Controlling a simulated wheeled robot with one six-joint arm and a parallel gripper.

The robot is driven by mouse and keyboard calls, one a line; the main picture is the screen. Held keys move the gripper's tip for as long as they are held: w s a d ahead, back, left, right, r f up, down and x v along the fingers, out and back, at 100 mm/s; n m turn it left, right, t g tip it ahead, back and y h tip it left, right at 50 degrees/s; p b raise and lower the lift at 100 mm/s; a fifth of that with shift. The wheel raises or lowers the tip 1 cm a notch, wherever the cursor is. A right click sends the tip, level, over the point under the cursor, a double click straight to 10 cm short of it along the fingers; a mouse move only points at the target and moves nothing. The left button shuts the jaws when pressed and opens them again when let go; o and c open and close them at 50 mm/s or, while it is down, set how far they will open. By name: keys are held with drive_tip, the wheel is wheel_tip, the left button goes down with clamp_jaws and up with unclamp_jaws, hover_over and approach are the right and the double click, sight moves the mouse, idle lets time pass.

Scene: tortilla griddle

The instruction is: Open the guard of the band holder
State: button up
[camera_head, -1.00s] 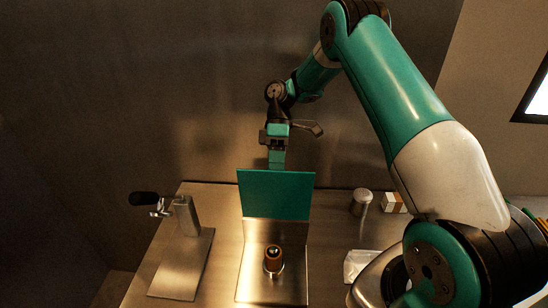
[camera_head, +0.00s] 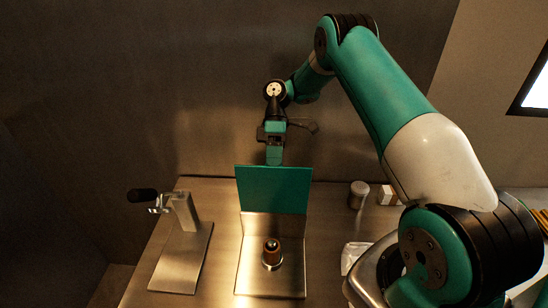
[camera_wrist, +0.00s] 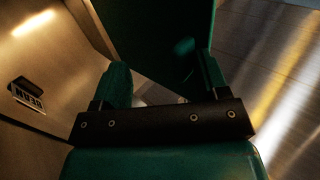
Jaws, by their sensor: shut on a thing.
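The band holder (camera_head: 252,284) is a steel plate with a raised back on the table. A brown band-like piece (camera_head: 272,252) sits on its short post. The teal guard (camera_head: 273,190) stands raised above the back of the holder, swung clear of the post. My gripper (camera_head: 274,158) is at the guard's top edge, shut on it. In the wrist view, the dark teal guard (camera_wrist: 155,35) fills the space between my gripper's fingers (camera_wrist: 163,82). The exact contact at the fingertips is too dark to make out.
A steel stand (camera_head: 184,212) with a black handle is left of the holder. A shaker (camera_head: 357,195), a small box (camera_head: 388,195) and a white packet (camera_head: 354,256) are at the right. A steel wall (camera_head: 130,120) rises behind the table (camera_head: 222,192).

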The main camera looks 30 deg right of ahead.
drive_tip(key=shift+f, duration=0.2)
drive_tip(key=shift+c, duration=0.5)
drive_tip(key=shift+a, duration=0.1)
